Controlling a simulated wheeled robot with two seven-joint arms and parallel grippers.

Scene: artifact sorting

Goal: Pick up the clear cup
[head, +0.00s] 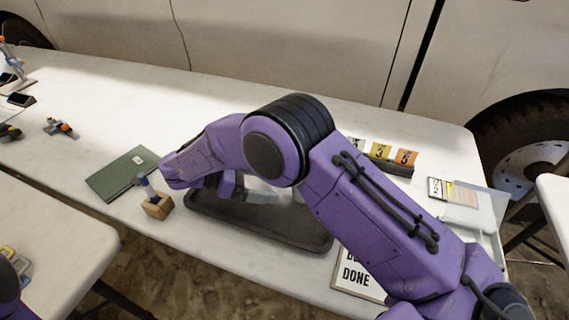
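A pale, see-through shape (262,192) shows in the dark grey tray (318,240), just beneath my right arm. It may be the clear cup, but the arm hides much of it and I cannot tell for sure. My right arm reaches from the lower right across the tray, with its far end over the tray's left side. The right gripper's fingers are not clearly visible, so whether they are open or hold anything cannot be told. Of my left arm, only a small purple part shows at the lower left edge; its gripper is out of view.
A wooden block (157,206) with a blue-topped tool stands left of the tray, beside a green book (121,174). A "DONE" sign (355,276) lies at the front. Numbered cards (404,158) and a clear box (484,206) are at the right.

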